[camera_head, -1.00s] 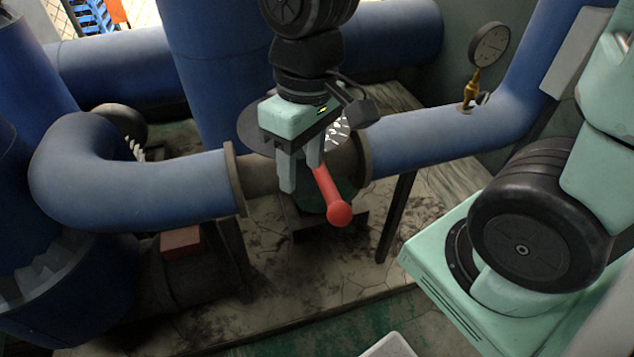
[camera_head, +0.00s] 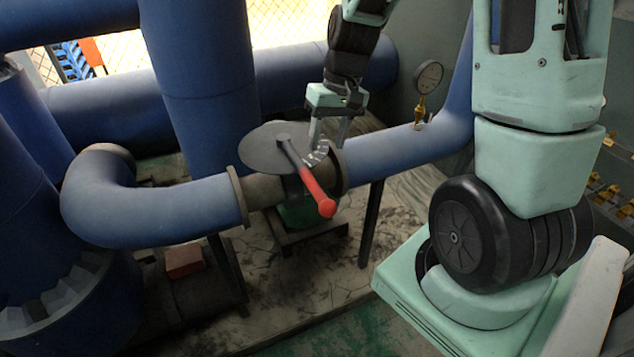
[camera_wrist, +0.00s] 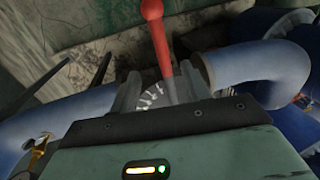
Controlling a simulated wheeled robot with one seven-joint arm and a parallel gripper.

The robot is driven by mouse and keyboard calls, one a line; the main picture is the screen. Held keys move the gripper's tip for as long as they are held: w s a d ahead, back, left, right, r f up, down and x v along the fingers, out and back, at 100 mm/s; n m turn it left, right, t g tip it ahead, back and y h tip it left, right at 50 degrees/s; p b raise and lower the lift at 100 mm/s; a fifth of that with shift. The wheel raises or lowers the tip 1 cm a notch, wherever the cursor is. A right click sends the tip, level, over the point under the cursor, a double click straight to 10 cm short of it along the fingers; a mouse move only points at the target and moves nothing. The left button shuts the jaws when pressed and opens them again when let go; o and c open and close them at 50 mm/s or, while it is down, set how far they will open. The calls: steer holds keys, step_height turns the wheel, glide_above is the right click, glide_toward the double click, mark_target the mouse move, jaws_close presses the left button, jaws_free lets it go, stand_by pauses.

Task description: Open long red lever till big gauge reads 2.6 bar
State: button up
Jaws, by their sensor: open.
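The long red lever (camera_head: 318,193) rises from a dark round disc (camera_head: 267,149) on the valve in the blue pipe. It points toward the front right in the head view. In the wrist view the red lever (camera_wrist: 157,38) stands up between my fingers, its ball end at the top. My gripper (camera_head: 328,143) is open, just behind and right of the lever in the head view; I cannot tell whether it touches it. A white-marked scale (camera_head: 316,153) shows beside the lever. The big gauge (camera_head: 428,76) stands on a brass fitting on the pipe; its reading is too small to tell.
The blue pipe (camera_head: 395,150) runs left and right of the valve between flanges. A thick vertical blue pipe (camera_head: 200,80) stands behind it. A red block (camera_head: 184,262) lies low at the left. Yellow parts (camera_head: 605,190) show at the right edge.

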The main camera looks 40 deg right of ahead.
mark_target(317, 186)
steer(key=f, duration=0.4)
steer(key=a+f+p, duration=0.1)
steer(key=f, duration=0.3)
steer(key=a+f, duration=0.1)
steer(key=f, duration=0.3)
steer(key=shift+w+a+p, duration=0.15)
steer(key=shift+w+p, duration=0.2)
steer(key=shift+c, duration=0.4)
jaws_close()
